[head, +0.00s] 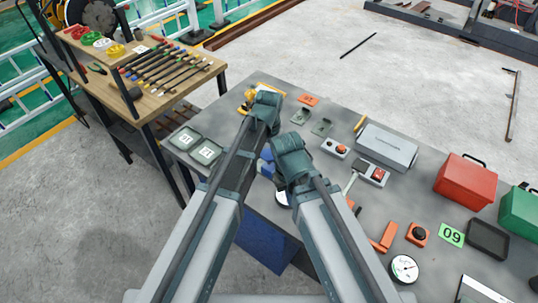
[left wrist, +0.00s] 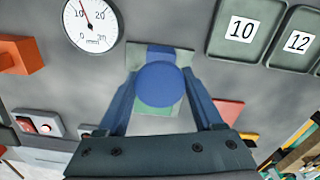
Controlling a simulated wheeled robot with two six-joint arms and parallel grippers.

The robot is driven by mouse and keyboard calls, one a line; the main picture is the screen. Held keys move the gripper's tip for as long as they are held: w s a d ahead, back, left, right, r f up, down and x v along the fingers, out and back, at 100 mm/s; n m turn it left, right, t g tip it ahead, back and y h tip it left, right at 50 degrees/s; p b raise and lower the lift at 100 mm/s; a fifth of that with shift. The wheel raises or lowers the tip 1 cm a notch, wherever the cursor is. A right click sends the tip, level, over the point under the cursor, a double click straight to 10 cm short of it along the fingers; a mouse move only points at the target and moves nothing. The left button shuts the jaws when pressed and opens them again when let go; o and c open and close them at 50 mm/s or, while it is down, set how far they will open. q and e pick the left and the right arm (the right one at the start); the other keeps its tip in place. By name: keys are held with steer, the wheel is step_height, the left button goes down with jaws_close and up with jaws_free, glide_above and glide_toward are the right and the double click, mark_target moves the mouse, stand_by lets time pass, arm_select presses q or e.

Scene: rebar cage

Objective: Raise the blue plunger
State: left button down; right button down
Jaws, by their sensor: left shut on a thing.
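The blue plunger (left wrist: 160,84) shows in the left wrist view as a round blue knob, seen from above. It stands over a pale greenish square plate (left wrist: 131,58). My left gripper (left wrist: 161,88) is shut on it, with one blue finger at each side of the knob. In the head view my left gripper (head: 266,163) is a small blue patch between my two arms, mostly covered by them. The plunger cannot be told apart from the fingers there. How high the knob stands above its plate is unclear. My right gripper is not visible; only right arm links show.
A white dial gauge (left wrist: 90,22) and grey plates marked 10 (left wrist: 240,29) and 12 (left wrist: 298,42) lie near the plunger. The grey table (head: 330,215) also holds switch boxes, a red toolbox (head: 465,182) and a green one (head: 519,210). A wooden tool bench (head: 146,106) stands at left.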

arm_select(q)
step_height(320, 180, up, 2)
steer(key=shift+r+p, duration=0.2)
steer(key=shift+p, duration=0.8)
steer(key=shift+w+f, duration=0.1)
steer(key=shift+f, duration=0.05)
steer(key=shift+c, duration=0.2)
jaws_free()
step_height(320, 180, up, 14)
steer(key=p, duration=1.3)
steer(key=shift+p, duration=0.3)
steer(key=shift+f, duration=0.1)
